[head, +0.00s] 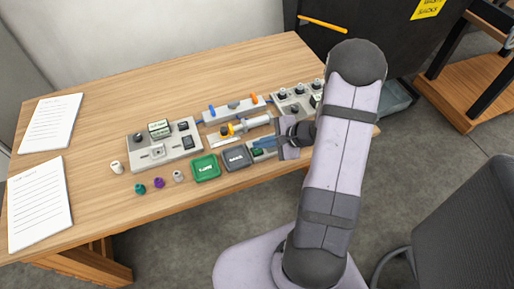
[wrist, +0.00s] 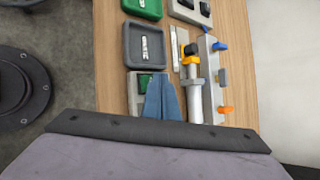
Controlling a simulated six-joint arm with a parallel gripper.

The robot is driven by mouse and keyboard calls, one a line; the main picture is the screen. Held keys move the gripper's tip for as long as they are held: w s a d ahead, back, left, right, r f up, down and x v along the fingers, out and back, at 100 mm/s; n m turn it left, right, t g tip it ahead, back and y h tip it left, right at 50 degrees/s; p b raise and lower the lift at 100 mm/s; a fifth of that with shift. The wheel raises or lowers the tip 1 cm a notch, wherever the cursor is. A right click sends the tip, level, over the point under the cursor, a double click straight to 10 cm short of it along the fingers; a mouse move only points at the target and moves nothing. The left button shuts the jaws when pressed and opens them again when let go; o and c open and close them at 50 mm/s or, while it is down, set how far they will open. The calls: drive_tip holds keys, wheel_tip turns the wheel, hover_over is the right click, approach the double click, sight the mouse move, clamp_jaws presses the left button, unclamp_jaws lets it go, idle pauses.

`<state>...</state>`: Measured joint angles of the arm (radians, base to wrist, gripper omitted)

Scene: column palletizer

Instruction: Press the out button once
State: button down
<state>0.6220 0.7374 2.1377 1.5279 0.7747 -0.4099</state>
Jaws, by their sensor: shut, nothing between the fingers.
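My gripper (head: 258,142) has blue fingers that are shut with nothing between them. In the wrist view the closed fingers (wrist: 161,80) hang over a small light grey box (wrist: 133,92) with a dark green panel. The same box (head: 256,155) shows in the head view beside the grey tray, partly hidden by my gripper. I cannot read a label on it, so I cannot tell which part is the out button or whether the fingertips touch it.
A grey tray (head: 246,163) and a green tray (head: 217,174) lie left of the box. A white syringe-like cylinder (head: 252,124) and a rail with blue and orange ends (head: 219,115) lie behind. A control panel (head: 170,153) stands left. Small coloured caps (head: 159,183) sit near the front edge.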

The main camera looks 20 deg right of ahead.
sight(261, 151)
drive_tip(key=shift+r, duration=0.4)
drive_tip(key=shift+r, duration=0.1)
drive_tip(key=shift+r+p, duration=1.8)
drive_tip(key=shift+r, duration=0.65)
drive_tip(key=shift+m, duration=0.3)
drive_tip(key=s+a+f+n+g+h, duration=0.15)
drive_tip(key=s+n+g, duration=0.35)
drive_tip(key=s, duration=0.6)
drive_tip(key=s+a+n+g, duration=0.2)
drive_tip(key=s+n+g, duration=0.2)
drive_tip(key=s, duration=0.7)
drive_tip(key=w+a+r+n+t+h, duration=0.2)
drive_tip(key=w+a+r+n+h, duration=0.1)
drive_tip(key=r+n, duration=0.6)
drive_tip(key=shift+a+r+n+h, duration=0.4)
drive_tip(key=shift+a+n+h, duration=0.25)
drive_tip(key=shift+h, duration=0.2)
